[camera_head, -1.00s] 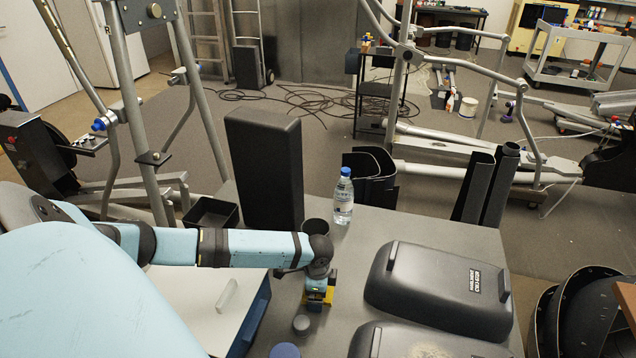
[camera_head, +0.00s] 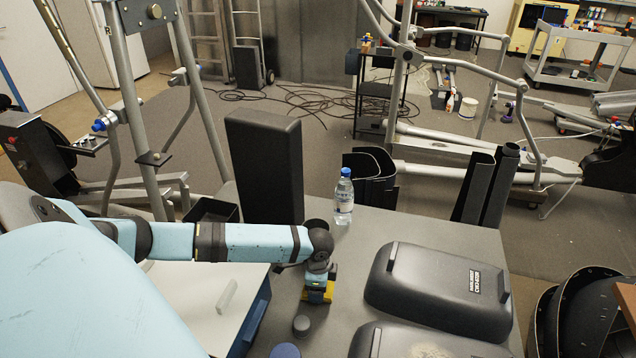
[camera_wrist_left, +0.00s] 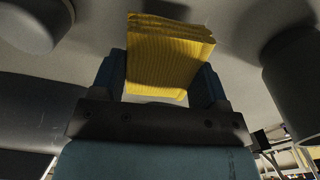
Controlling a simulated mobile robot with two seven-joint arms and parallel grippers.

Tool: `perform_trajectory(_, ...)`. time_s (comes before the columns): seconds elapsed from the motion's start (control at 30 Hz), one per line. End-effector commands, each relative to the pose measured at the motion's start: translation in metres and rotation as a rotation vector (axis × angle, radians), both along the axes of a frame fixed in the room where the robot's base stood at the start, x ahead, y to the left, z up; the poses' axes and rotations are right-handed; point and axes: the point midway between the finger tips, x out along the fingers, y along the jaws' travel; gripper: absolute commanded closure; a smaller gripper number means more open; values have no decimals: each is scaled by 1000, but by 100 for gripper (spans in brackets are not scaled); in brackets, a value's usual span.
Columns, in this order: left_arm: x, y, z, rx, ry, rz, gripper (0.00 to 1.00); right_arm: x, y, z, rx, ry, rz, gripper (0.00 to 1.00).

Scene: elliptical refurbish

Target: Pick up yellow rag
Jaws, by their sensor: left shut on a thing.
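The yellow rag (camera_wrist_left: 170,55) is a folded, ribbed cloth held between the two fingers of my left gripper (camera_wrist_left: 160,80) in the left wrist view. In the head view my left gripper (camera_head: 318,288) points down at the grey table (camera_head: 395,228), with a bit of the yellow rag (camera_head: 318,296) showing at its tip. In the head view the gripper hides most of the rag. I cannot tell whether the rag still touches the table. My right gripper is not in view.
Black covers (camera_head: 435,290) fill the table's right side.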

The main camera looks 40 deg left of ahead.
Motion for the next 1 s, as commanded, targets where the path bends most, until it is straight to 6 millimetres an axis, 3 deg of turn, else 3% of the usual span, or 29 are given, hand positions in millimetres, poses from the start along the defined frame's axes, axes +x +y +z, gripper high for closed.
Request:
perform_trajectory(0.6, 1, 0, 148, 0, -3, -1, 55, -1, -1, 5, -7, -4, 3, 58)
perform_trajectory(0.8, 1, 0, 171, -1, -2, -1, 55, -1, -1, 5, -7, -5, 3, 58)
perform_trajectory(1.0, 0, 0, 177, -1, -1, 0, 55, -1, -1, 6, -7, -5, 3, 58)
